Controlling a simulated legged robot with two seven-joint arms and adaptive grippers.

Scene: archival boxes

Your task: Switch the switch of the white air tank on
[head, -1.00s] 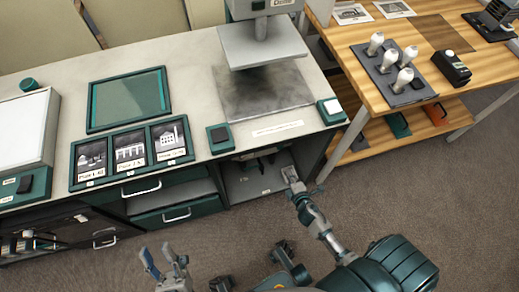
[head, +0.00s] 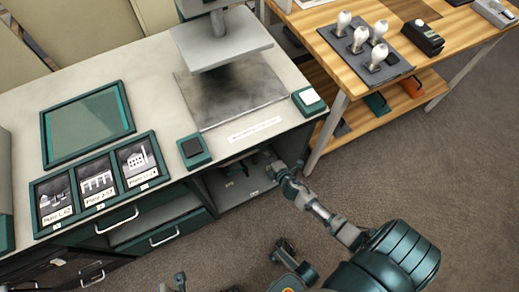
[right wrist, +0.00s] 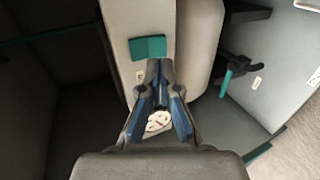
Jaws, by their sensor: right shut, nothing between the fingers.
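My right arm reaches into the open compartment under the counter in the head view. My right gripper (head: 268,161) is partly hidden there by the counter edge. In the right wrist view my right gripper (right wrist: 160,66) is shut and empty. Its fingertips are just below a teal block (right wrist: 148,47) on a pale upright surface; I cannot tell if they touch. This may be the tank's switch. A round white gauge (right wrist: 158,121) shows between the fingers. The tank's full shape is not clear. My left gripper (head: 171,283) is at the bottom edge, partly cut off, its fingertips apart.
A black and teal lever (right wrist: 229,77) stands to the right in the right wrist view. Compartment walls are close on both sides. On the counter are a press (head: 222,45), a dark button (head: 193,149) and a white button (head: 308,99). A wooden table (head: 350,80) stands right.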

